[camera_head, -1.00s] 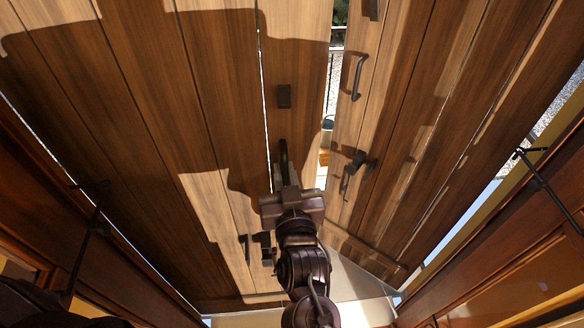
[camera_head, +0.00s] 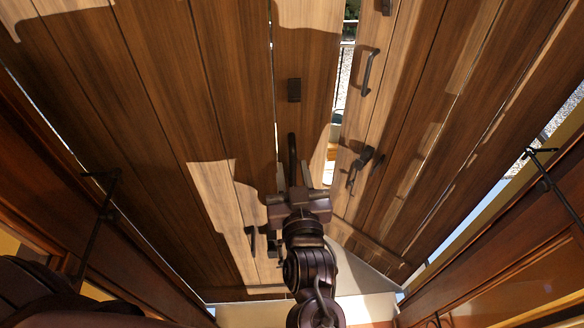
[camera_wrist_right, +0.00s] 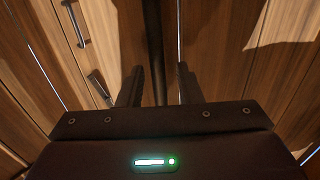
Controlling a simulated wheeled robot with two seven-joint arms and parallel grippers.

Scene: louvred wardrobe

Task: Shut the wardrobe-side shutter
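A wooden plank shutter (camera_head: 225,90) fills the left and middle of the head view. A second plank shutter (camera_head: 410,130) stands to its right, with a narrow gap showing outdoors between them. I cannot tell which is the wardrobe-side one. The left shutter bears a dark upright bar handle (camera_head: 292,150). My right gripper (camera_head: 298,183) is at the lower end of this bar. In the right wrist view the bar (camera_wrist_right: 154,45) runs up between the two fingers, with space visible on both sides, so the gripper is open around it. My left gripper is not seen.
A dark handle (camera_head: 370,72) and a latch (camera_head: 358,165) sit on the right shutter. Reddish wooden frames flank both sides, with dark metal stays (camera_head: 95,225) and (camera_head: 555,190). Part of my left arm shows at bottom left.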

